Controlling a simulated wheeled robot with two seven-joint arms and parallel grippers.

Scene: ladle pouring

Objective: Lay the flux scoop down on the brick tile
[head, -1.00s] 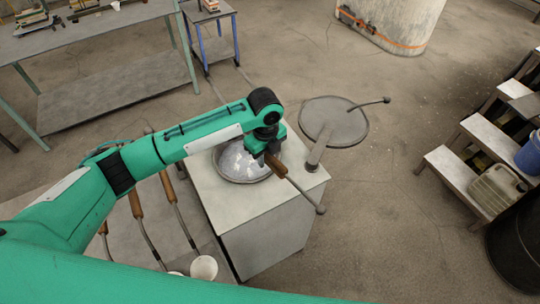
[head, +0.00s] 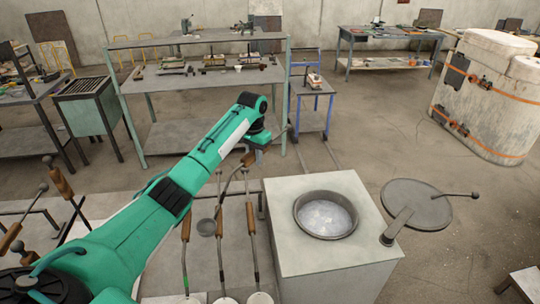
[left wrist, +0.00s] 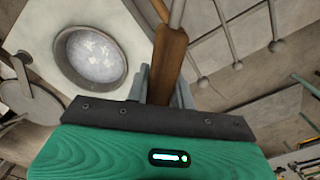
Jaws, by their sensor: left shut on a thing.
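My left gripper (head: 254,150) is shut on the wooden handle of a long-handled scoop (head: 247,159). In the head view its thin shaft slopes down-left to what looks like a small grey bowl (head: 206,227), held over the bench. In the left wrist view the wooden handle (left wrist: 168,60) stands between the fingers (left wrist: 162,88). I cannot pick out the brick tile with certainty. My right gripper is not in view.
A pale furnace block (head: 290,250) with a round pot of silvery melt (head: 325,217) stands right of the scoop. Its round lid (head: 412,200) is swung aside to the right. Several wooden-handled ladles (head: 186,220) stand along the bench. A small blue-legged table (head: 312,92) is behind.

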